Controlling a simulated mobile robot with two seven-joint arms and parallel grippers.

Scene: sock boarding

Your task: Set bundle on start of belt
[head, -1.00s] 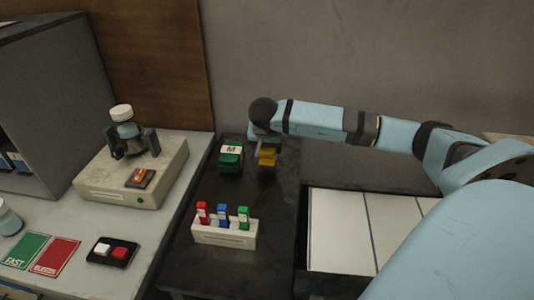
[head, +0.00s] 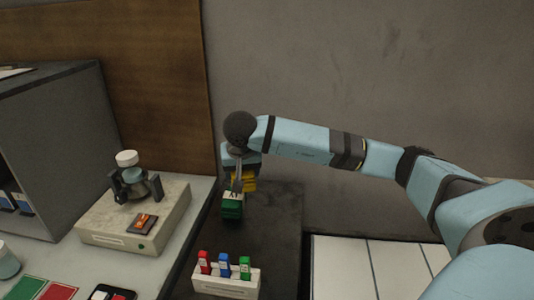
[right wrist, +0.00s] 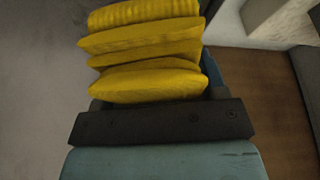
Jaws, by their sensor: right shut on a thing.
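My right gripper (head: 241,164) reaches in from the right, over the back of the dark table (head: 262,225). It is shut on a bundle of yellow folded socks (head: 246,181). The yellow bundle fills the middle of the right wrist view (right wrist: 148,45), its stacked folds near the dark gripper bar. In the head view it shows just behind and above a green bundle (head: 232,210) with a white label, which the gripper partly covers. I cannot tell from these frames which surface is the belt. My left gripper is not in view.
A white rack (head: 226,280) holds red, blue and green pieces at the dark table's front. A white device (head: 135,218) with a rocker switch and a grey cabinet (head: 55,150) stand at left. White panels (head: 340,270) lie at right. The dark table's right part is clear.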

